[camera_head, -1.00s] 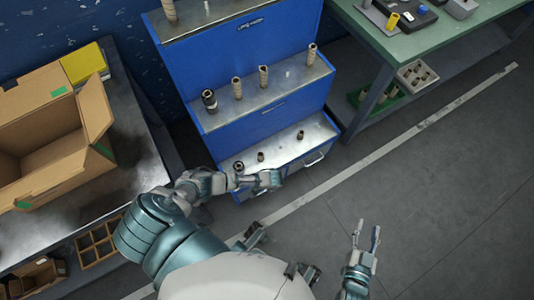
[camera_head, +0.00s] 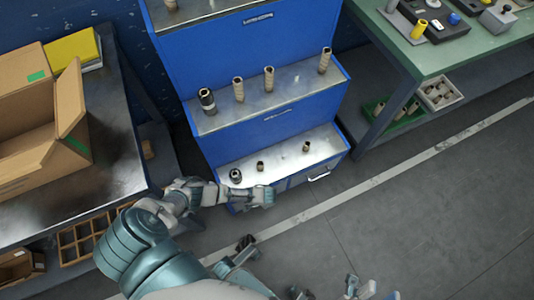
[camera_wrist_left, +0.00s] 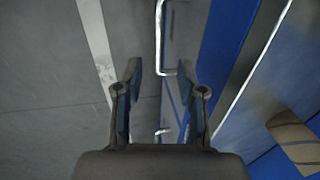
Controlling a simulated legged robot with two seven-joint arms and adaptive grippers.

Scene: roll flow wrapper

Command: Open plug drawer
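The blue stepped cabinet (camera_head: 262,140) stands ahead, with drawers low on its front. One drawer handle (camera_head: 319,174) shows at the lower right; no drawer is visibly pulled out. My left gripper (camera_head: 268,196) is at the lower left of the front, hiding part of it. In the left wrist view my left gripper (camera_wrist_left: 160,75) is open and empty. A long metal handle (camera_wrist_left: 160,40) lies just beyond and between its fingertips, and a smaller handle (camera_wrist_left: 163,131) shows between its fingers. Contact cannot be told. My right gripper (camera_head: 368,288) is open at the bottom edge, away from the cabinet, partly cut off.
Several plugs and rolls stand on the cabinet's steps (camera_head: 285,147). A dark table (camera_head: 100,190) with an open cardboard box (camera_head: 35,165) is at left. A green workbench (camera_head: 420,55) with bins is at upper right. The floor (camera_head: 420,210) at right is clear.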

